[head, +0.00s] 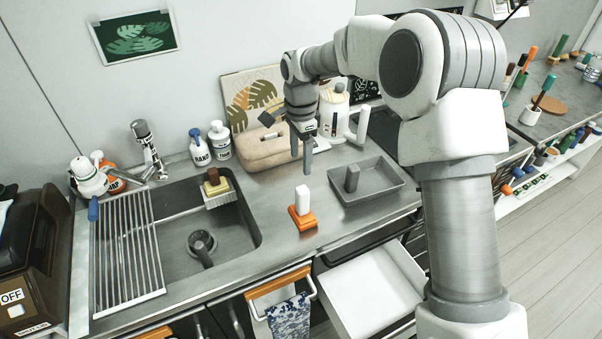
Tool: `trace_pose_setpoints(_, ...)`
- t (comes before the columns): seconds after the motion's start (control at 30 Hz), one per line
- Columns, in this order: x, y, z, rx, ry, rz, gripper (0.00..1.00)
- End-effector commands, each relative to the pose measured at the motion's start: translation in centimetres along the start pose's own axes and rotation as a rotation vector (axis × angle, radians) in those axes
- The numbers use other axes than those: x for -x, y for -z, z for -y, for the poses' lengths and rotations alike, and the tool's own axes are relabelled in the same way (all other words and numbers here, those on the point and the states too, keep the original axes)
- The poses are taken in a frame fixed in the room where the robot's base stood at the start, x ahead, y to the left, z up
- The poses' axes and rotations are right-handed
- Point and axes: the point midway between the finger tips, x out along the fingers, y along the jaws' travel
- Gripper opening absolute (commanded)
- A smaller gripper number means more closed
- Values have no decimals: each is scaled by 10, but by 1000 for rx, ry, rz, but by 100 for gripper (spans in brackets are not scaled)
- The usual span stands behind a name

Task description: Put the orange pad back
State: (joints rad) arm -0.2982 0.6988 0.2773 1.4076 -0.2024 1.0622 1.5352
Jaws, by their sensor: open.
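The orange pad (302,218), with a white upright block-shaped grip (302,199) on top, stands on the metal counter between the sink and a grey tray. My gripper (301,158) is open and points down above and behind the pad, apart from it. Nothing shows between its fingers. The grey tray (385,192) holds an upright grey block (352,178) near its left side, with bare floor to the right.
The sink (215,245) has a drying rack (128,250) over its left part. A beige padded case (262,147), a white kettle (334,112) and soap bottles (219,140) stand behind. A white drawer (372,290) is open below the counter's front edge.

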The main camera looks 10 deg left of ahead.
Motion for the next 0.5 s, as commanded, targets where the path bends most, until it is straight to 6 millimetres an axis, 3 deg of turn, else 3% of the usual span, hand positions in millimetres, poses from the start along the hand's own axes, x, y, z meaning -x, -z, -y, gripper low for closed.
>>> trace_pose_setpoints(0.37, 15, 1, -1, 3, 1, -2, 72)
trace_pose_setpoints(0.5, 36, 10, -14, 48, 20, -19, 72)
